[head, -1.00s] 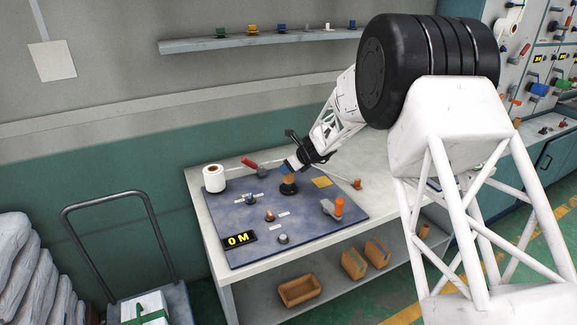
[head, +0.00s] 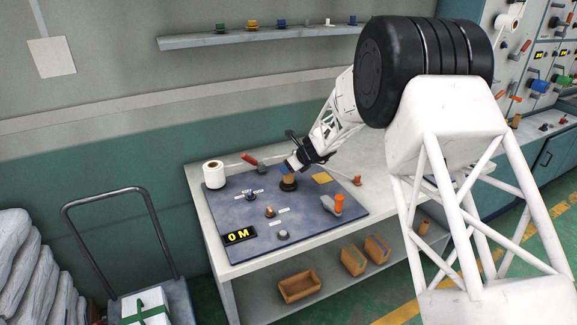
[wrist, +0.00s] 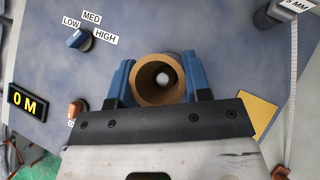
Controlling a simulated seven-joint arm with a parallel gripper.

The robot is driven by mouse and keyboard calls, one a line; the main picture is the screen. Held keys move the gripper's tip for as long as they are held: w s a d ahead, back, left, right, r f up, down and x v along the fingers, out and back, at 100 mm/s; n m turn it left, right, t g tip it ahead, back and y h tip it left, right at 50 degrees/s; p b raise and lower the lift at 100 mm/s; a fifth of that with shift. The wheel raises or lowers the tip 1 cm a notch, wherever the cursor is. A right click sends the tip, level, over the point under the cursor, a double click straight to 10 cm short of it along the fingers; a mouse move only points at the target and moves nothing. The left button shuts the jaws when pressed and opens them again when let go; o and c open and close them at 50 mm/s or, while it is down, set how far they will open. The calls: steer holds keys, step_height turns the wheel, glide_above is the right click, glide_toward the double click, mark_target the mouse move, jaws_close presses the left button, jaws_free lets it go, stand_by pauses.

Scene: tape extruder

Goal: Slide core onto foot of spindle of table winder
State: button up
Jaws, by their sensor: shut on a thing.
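My gripper (wrist: 160,88) is shut on a brown cardboard core (wrist: 143,83), with one blue finger on each side. In the head view the core (head: 289,178) is upright under my gripper (head: 292,169), directly over the dark round foot of the spindle (head: 288,187) on the table winder's blue-grey panel (head: 240,215). In the wrist view I look down the core's bore, and the pale spindle tip (wrist: 163,76) shows inside it. The core is around the spindle. Whether its lower end touches the foot is too small to tell.
A white tape roll (head: 213,175) stands at the panel's back left. A red-handled lever (head: 250,160), an orange-handled part (head: 338,204), small knobs and a "0 M" display (head: 240,235) surround the spindle. A yellow square (head: 321,177) lies right of it.

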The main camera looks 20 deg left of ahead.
steer(key=shift+f, duration=0.1)
steer(key=o, duration=1.2)
steer(key=shift+o, duration=0.2)
steer(key=v, duration=0.8)
